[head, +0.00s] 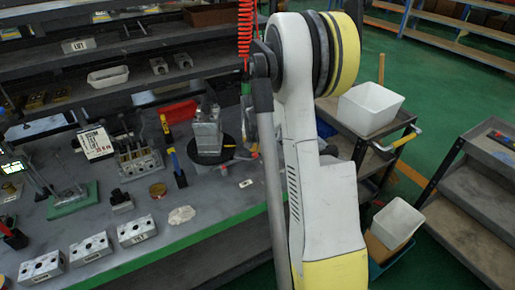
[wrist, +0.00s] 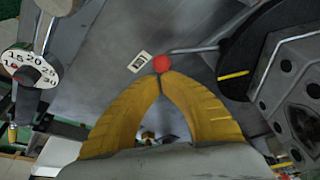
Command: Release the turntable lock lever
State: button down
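The lock lever is a thin metal rod (wrist: 195,49) ending in a red ball knob (wrist: 162,63), in the wrist view. The rod runs right from the knob to the edge of the black turntable (wrist: 238,55). A grey metal valve block (wrist: 290,85) stands on the turntable. The turntable (head: 228,153) and block (head: 206,132) also show in the head view. My gripper (wrist: 160,74) has its two yellow fingers together at the tips, right at the knob. The knob shows beyond the tips, not between them; contact is unclear. My arm hides the gripper in the head view.
A small white label (wrist: 138,62) lies left of the knob. A white numbered dial (wrist: 30,62) is at the far left. In the head view, a valve manifold (head: 140,163) and several metal blocks (head: 90,247) sit left of the turntable. My arm covers the bench's right end.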

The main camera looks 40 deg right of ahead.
jog(key=shift+s+a, duration=0.1)
jog(key=shift+a, duration=0.05)
jog(key=shift+s+a+m, duration=0.45)
jog(key=shift+a+m, duration=0.05)
jog(key=shift+m, duration=0.4)
jog(key=a+m, duration=0.1)
jog(key=s+m+g, duration=0.1)
jog(key=a+m, duration=0.1)
jog(key=shift+s+a+h, duration=0.25)
jog(key=shift+a+h, duration=0.1)
jog(key=shift+h, duration=0.05)
jog(key=a+m, duration=0.1)
jog(key=a+m+g, duration=0.1)
jog(key=m, duration=0.1)
jog(key=shift+s+a, duration=0.1)
jog(key=shift+s, duration=0.2)
jog(key=shift+a, duration=0.55)
